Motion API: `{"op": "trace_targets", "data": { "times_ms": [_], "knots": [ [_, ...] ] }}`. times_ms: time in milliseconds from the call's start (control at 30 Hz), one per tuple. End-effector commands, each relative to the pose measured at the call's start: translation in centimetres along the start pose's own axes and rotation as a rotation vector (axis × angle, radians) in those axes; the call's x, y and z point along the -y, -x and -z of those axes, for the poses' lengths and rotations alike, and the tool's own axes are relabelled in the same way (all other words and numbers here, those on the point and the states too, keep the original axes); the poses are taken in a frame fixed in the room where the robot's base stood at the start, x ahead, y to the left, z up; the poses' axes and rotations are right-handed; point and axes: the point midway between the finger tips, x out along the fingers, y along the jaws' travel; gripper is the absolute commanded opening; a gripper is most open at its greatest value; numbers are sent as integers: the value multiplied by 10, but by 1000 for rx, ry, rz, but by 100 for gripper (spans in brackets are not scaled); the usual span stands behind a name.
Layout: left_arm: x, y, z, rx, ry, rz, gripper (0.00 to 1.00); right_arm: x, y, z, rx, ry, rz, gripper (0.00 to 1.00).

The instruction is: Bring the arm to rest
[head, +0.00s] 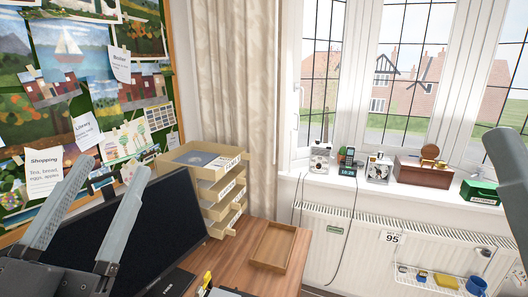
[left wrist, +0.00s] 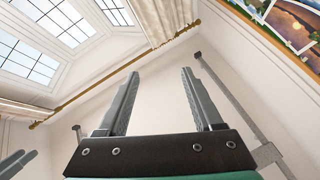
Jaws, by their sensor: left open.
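My left gripper (head: 115,166) is raised at the lower left of the head view, in front of a dark monitor screen (head: 130,225). Its two grey fingers stand apart with nothing between them. In the left wrist view the open fingers (left wrist: 159,76) point up towards bare wall and a curtain rail. A grey part of my own body shows at the right edge of the head view. My right gripper cannot be made out.
A wooden desk (head: 228,262) holds stacked letter trays (head: 225,190) and a shallow wooden tray (head: 273,247). A pinboard (head: 82,95) hangs at left. The windowsill (head: 330,178) carries a brown box (head: 422,174) and a green box (head: 480,193). A radiator (head: 350,240) stands below.

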Motion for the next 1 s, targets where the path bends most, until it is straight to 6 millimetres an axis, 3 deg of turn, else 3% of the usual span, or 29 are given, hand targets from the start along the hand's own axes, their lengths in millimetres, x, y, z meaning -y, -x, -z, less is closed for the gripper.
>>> {"op": "trace_targets", "data": {
  "times_ms": [33, 100, 133, 200, 367, 800, 900, 1000],
  "knots": [
    [8, 2, 44, -90, 42, 21, 68, 0, -6, 6, 0, 0, 0, 50],
    [19, 19, 89, -210, 129, 50, 68, 0, -6, 6, 0, 0, 0, 50],
    [24, 30, 99, -251, 207, 59, 68, 0, -4, 4, 0, 0, 0, 50],
    [33, -1, 132, -235, 241, 52, 68, 0, -40, 36, 4, 0, 0, 50],
    [47, -38, 184, -232, 237, 52, 68, 0, -89, 83, -1, 0, 0, 50],
    [92, -158, 353, -229, 235, 52, 68, -1, -245, 226, 0, 0, 0, 50],
    [99, -176, 379, -228, 235, 52, 68, -1, -270, 249, 0, 0, 0, 50],
    [103, -186, 394, -228, 235, 52, 68, -1, -283, 261, 0, 0, 0, 50]
  ]
}}
